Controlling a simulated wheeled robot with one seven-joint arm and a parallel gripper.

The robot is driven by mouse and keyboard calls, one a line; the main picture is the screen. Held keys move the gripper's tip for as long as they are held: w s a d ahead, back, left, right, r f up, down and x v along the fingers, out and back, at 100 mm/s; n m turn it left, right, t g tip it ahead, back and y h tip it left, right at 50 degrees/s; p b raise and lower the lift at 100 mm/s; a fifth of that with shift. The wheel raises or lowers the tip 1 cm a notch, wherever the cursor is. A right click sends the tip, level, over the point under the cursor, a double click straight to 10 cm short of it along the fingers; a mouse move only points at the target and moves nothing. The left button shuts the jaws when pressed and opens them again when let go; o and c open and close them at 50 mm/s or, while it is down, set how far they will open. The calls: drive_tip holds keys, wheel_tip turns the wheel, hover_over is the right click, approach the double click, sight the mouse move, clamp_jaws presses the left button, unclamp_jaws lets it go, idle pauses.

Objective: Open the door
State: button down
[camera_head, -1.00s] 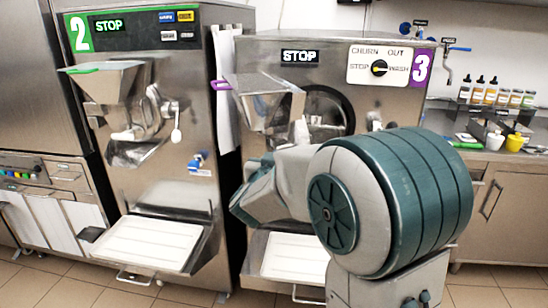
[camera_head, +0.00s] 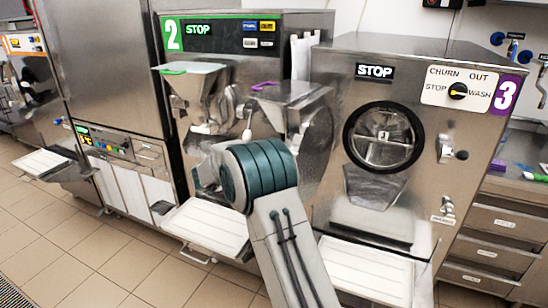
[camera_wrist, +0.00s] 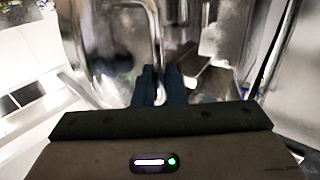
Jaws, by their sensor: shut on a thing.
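The door (camera_head: 312,120) of batch freezer 3 (camera_head: 440,190) is a steel front with a hopper (camera_head: 298,92) and a purple tab. It stands swung out to the left, baring the round dark-rimmed opening (camera_head: 383,136). In the wrist view, my gripper (camera_wrist: 161,72) is shut on a curved metal bar, the door's handle (camera_wrist: 155,30). In the head view, my arm covers the gripper and the part of the door it holds.
Batch freezer 2 (camera_head: 270,45) stands close on the left, with its own hopper (camera_head: 192,80). White trays jut out in front of freezer 2 (camera_head: 208,228) and freezer 3 (camera_head: 368,270). A drawer counter (camera_head: 495,222) is at the right. The tiled floor (camera_head: 110,260) at left front is clear.

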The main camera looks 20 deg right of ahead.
drive_tip(key=shift+w+r+m+g, duration=0.15)
drive_tip(key=shift+w+m+g, duration=0.15)
drive_tip(key=shift+w+g, duration=0.25)
drive_tip(key=c, duration=1.6)
unclamp_jaws()
drive_tip(key=shift+d, duration=0.15)
drive_tip(key=a, duration=0.4)
drive_tip(key=a+b, duration=0.1)
drive_tip(key=a, duration=0.4)
drive_tip(key=s+a, duration=0.1)
drive_tip(key=a, duration=0.3)
drive_tip(key=shift+a+b, duration=0.2)
drive_tip(key=shift+b, duration=0.2)
drive_tip(key=shift+d, duration=0.1)
